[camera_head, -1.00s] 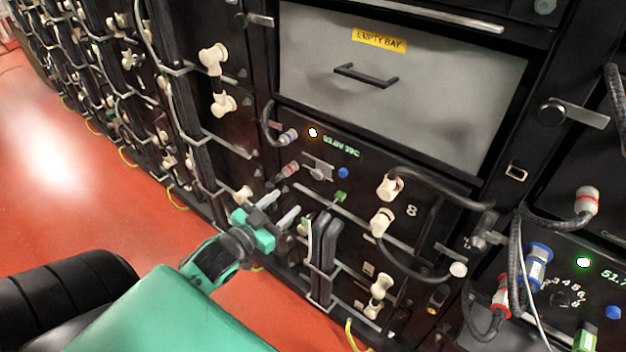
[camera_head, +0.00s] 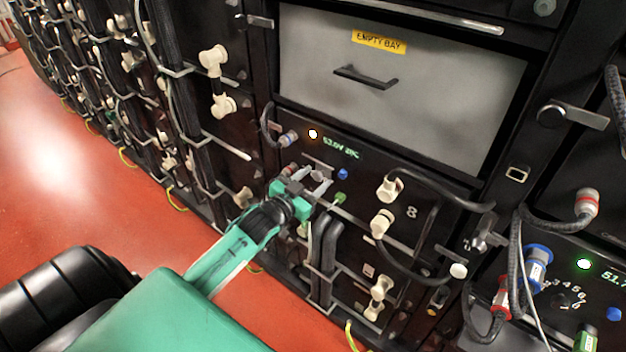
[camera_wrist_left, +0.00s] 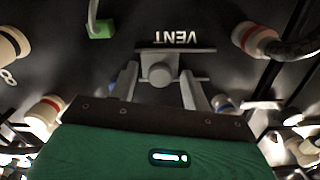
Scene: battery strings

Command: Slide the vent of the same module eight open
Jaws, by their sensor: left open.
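Module eight (camera_head: 411,212) is the black front below the grey empty bay panel, with a lit amber lamp and a green readout. Its vent (camera_wrist_left: 160,70) shows in the left wrist view as a grey slide plate with a round knob, beside the upside-down word VENT. My left gripper (camera_head: 318,182) is at the vent in the head view, its fingers partly hiding the plate. In the left wrist view its two open fingers (camera_wrist_left: 190,90) stand on either side of the knob; I cannot tell whether they touch it. My right gripper is not in view.
A blue button (camera_head: 342,174) and a green tag (camera_head: 340,198) sit close right of the vent. A red-ringed connector (camera_wrist_left: 252,40) and cable loops stand near. The grey EMPTY BAY panel (camera_head: 400,90) is above. Red floor (camera_head: 60,180) is free at left.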

